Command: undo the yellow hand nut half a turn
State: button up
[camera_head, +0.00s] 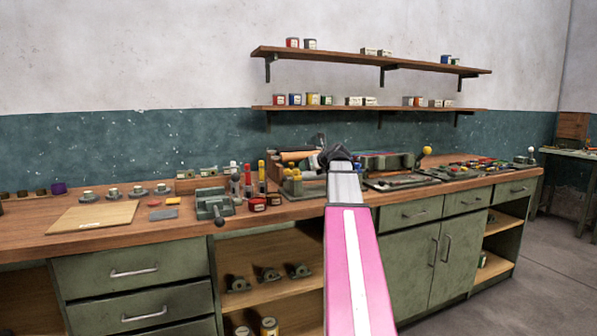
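My arm reaches from the bottom of the head view over the wooden workbench (120,235), and my dark gripper (322,157) is above its back middle part. The gripper is small and partly behind my own wrist, so whether it is open or shut does not show. Small yellow knob-like parts (291,172) sit on a fixture just left of and below the gripper. A round yellow knob (426,150) stands on a dark stem further right. I cannot tell which of these is the yellow hand nut, and no contact with the gripper can be made out.
Upright coloured tools (247,180) stand left of the gripper. A flat board (92,217) lies at left. Two wall shelves (365,108) (370,62) hang behind the bench.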

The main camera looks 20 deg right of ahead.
aim_at(298, 170)
jog(key=x, duration=0.8)
jog(key=shift+f, duration=0.1)
jog(key=c, duration=0.9)
jog(key=shift+d, duration=0.15)
jog(key=shift+c, duration=0.2)
